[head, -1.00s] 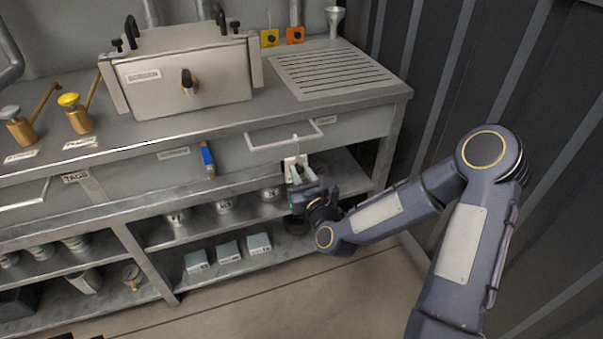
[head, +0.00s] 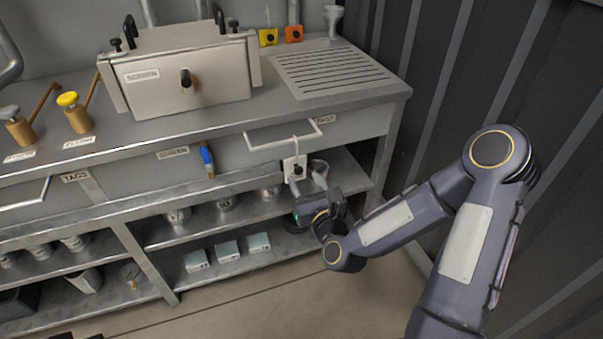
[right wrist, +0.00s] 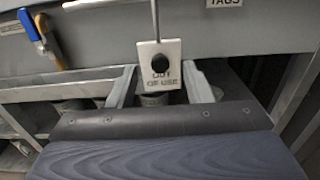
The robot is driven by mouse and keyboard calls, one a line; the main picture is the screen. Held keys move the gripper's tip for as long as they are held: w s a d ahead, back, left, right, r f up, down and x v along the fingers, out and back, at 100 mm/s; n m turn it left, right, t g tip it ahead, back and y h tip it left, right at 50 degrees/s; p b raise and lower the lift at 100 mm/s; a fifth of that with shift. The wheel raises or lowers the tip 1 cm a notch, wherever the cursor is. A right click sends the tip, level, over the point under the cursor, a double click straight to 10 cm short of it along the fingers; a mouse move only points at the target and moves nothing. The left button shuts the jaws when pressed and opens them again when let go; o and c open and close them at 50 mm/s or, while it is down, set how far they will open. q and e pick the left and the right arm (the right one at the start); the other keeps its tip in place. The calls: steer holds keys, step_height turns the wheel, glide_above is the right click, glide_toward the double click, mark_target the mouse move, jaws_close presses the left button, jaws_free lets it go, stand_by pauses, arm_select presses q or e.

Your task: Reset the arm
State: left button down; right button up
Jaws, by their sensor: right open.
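My right gripper (head: 305,184) is in front of the right drawer, just below its handle, with my right arm reaching in from the right. It is open and holds nothing. A white tag with a black knob (head: 295,168) hangs by a thin wire from the drawer handle (head: 285,135). In the right wrist view the tag (right wrist: 159,66) reads "OUT OF USE" and appears between the two open fingers (right wrist: 160,88), with a gap on each side. My left gripper is not in view.
The bench (head: 225,117) carries a grey screen box (head: 185,85) and a slotted drain area (head: 330,75). A blue-handled item (head: 207,160) hangs on its front. Lower shelves hold tins and several small boxes (head: 228,250). Floor in front is clear; a dark ribbed wall (head: 480,60) stands right.

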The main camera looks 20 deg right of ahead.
steer(key=s+d+r+n+g+y, duration=0.1)
steer(key=s+r+n+g+y, duration=0.35)
steer(key=s+n, duration=1.1)
steer(key=s+r+n+g+h, duration=0.1)
steer(key=s+n+g, duration=0.7)
steer(key=s+n, duration=0.8)
steer(key=w+r+n+p, duration=0.1)
steer(key=r+p, duration=1.1)
steer(key=p, duration=0.1)
steer(key=w+r+n+p, duration=0.1)
steer(key=w+r+p, duration=0.1)
steer(key=r+p, duration=1)
steer(key=shift+w+d+r+p, duration=0.15)
steer(key=shift+w+r+p, duration=0.1)
steer(key=shift+r+p, duration=0.15)
steer(key=shift+n, duration=0.25)
